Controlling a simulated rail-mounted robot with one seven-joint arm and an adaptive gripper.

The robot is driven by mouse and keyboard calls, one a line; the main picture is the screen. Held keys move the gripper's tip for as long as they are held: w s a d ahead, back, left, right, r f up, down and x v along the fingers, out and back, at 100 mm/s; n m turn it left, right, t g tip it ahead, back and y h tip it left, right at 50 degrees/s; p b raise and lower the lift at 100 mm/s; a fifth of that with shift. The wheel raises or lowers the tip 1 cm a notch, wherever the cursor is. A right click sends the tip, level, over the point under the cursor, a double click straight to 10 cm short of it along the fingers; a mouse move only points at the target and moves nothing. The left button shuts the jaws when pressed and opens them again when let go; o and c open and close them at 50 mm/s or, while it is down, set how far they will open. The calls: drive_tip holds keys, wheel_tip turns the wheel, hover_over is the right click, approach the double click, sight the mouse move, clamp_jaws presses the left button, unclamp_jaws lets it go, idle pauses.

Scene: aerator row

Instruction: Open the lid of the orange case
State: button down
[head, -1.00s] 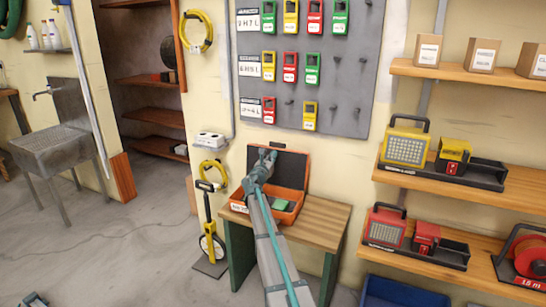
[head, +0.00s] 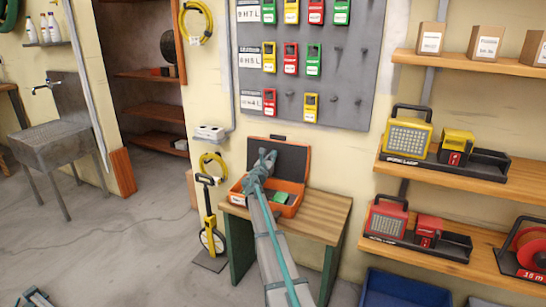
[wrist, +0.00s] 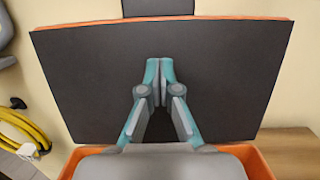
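The orange case (head: 291,209) stands on a small wooden-topped table against the wall. Its lid (head: 292,160), dark inside with an orange rim, stands up open at the back, by the wall. A green item (head: 280,197) lies inside the case, partly hidden by my arm. My gripper (head: 267,155) is in front of the lid's inner face. In the wrist view the dark lid (wrist: 230,75) fills most of the picture, and my gripper's fingertips (wrist: 160,66) are together, with nothing between them. I cannot tell whether they touch the lid.
The table (head: 325,212) has bare room right of the case. A yellow measuring wheel (head: 211,222) stands left of it. Shelves with work lamps (head: 408,137) are at the right, above a blue bin (head: 400,290). A pegboard (head: 345,80) hangs above.

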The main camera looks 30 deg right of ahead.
drive_tip(key=shift+s+a, duration=0.1)
drive_tip(key=s+a+r+p, duration=0.1)
drive_tip(key=s+a, duration=0.5)
drive_tip(key=a, duration=0.2)
drive_tip(key=shift+s+a+p, duration=0.25)
drive_tip(key=shift+p, duration=0.05)
idle(0.4)
